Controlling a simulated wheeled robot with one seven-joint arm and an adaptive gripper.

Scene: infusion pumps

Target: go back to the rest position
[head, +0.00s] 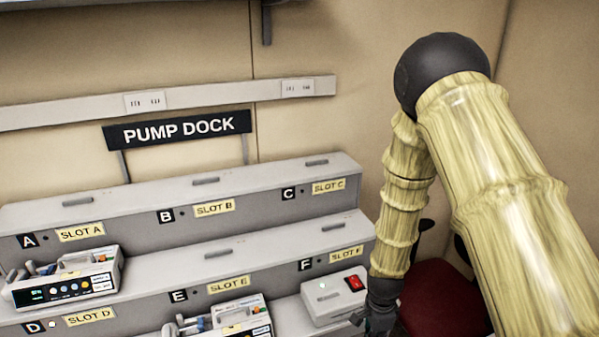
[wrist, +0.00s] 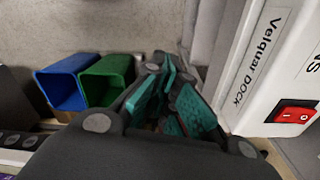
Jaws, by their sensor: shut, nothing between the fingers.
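My gripper (head: 380,318) is at the lower right of the head view, at the end of my arm hanging down. In the wrist view my gripper (wrist: 172,92) has its green-padded fingers together, with nothing held. A white box (head: 333,296) with a red switch (head: 354,283) sits below the Slot F label, just left of the gripper in the head view. In the wrist view the box (wrist: 275,62) reads "Velquar DOCK" and lies close to the right of the fingers. Whether they touch it I cannot tell.
The stepped grey pump dock (head: 150,215) fills the left and middle. One pump (head: 65,284) stands under Slot A, another (head: 228,322) under Slot E. A dark red chair (head: 440,300) is behind my arm. Blue (wrist: 62,85) and green (wrist: 106,78) bins show in the wrist view.

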